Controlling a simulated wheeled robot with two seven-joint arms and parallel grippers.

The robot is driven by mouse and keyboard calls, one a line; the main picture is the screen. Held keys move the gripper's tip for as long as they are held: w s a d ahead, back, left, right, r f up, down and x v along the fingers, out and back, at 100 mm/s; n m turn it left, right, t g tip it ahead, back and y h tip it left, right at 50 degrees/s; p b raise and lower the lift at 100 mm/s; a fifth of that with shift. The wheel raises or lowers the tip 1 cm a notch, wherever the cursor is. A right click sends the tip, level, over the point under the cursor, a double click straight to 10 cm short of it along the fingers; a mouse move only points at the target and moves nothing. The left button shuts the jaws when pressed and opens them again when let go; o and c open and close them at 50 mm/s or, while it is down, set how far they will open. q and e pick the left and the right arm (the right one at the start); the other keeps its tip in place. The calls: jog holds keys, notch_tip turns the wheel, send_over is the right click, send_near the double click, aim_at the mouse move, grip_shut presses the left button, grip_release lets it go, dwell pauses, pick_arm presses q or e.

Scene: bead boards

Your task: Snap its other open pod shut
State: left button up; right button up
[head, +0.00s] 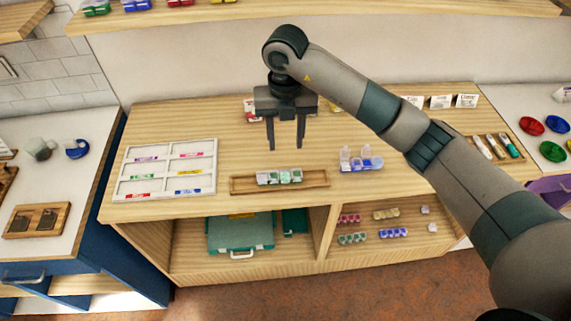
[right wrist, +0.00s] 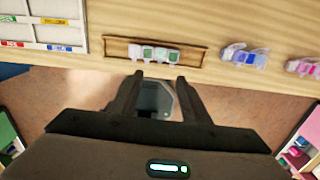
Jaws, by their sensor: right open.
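A blue pod strip (head: 361,164) stands on the table right of the wooden tray, with two clear lids (head: 346,153) standing up. It also shows in the right wrist view (right wrist: 245,56). A strip of pods with clear lids and green and pale contents (head: 279,177) lies in the wooden tray (head: 238,187); its lids look down, but they are small. My right gripper (head: 286,146) is open and empty, pointing down, and appears above the tray, left of the blue strip. My left gripper is out of view.
A white sectioned board (head: 166,171) with coloured labels lies left of the tray. Small items stand at the table's back. The shelf below holds a teal case (head: 240,233) and several pod strips (head: 393,232). Bare table lies between tray and board.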

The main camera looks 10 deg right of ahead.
aim_at(286, 171)
notch_tip(286, 171, down, 10)
jog(key=p, duration=0.3)
jog(key=shift+f+p, duration=0.2)
jog(key=shift+p, duration=0.15)
jog(key=shift+f, duration=0.55)
jog(key=shift+c, duration=0.6)
jog(key=c, duration=1)
jog(key=shift+o, duration=0.2)
